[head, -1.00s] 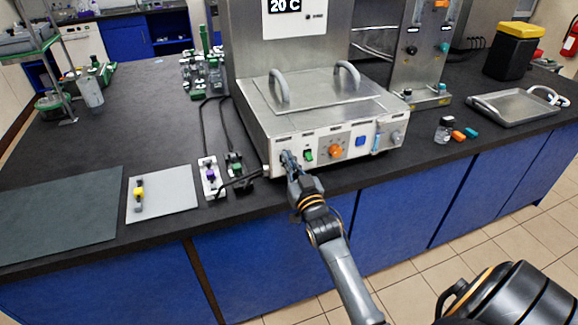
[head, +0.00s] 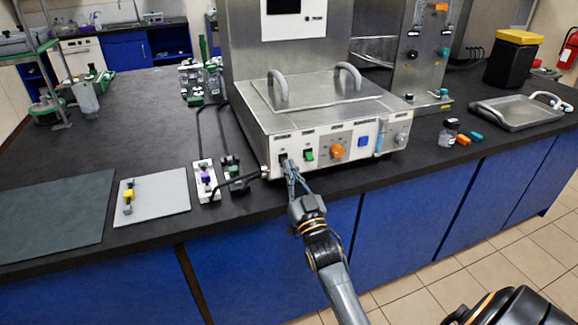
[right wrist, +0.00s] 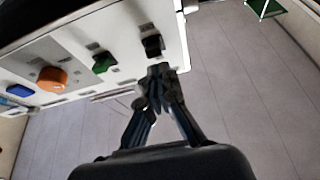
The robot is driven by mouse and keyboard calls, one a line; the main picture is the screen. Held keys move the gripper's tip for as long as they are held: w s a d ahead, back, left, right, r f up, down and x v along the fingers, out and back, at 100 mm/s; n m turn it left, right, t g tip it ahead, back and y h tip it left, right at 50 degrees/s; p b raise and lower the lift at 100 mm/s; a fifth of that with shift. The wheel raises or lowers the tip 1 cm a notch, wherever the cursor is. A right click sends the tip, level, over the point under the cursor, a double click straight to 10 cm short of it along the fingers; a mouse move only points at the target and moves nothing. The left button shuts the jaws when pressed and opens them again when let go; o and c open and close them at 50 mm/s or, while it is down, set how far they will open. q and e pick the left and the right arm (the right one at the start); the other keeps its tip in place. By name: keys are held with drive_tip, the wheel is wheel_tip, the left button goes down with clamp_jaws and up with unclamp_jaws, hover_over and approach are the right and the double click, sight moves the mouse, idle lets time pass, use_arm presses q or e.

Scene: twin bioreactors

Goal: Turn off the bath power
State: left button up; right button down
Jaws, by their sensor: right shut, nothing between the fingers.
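The steel bath (head: 305,108) stands on the dark bench with a white control panel (head: 320,168) on its front. The panel carries a black rocker switch (head: 283,157) at left, a green switch (head: 308,155), an orange knob (head: 337,151) and a blue button (head: 363,141). The display (head: 283,5) above the bath is dark. My right gripper (head: 289,168) is shut and empty, with its fingertips just below the black switch. In the right wrist view, the fingertips (right wrist: 158,85) are close to the black switch (right wrist: 153,45); contact cannot be told. My left gripper is not in view.
Clamp-like parts on white plates (head: 206,181) and a grey mat (head: 158,197) lie left of the bath. A small jar (head: 447,133) and a steel tray (head: 510,109) are on the right. The floor in front of the bench is clear.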

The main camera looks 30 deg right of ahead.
drive_tip(key=v, duration=1)
drive_tip(key=shift+s, duration=0.2)
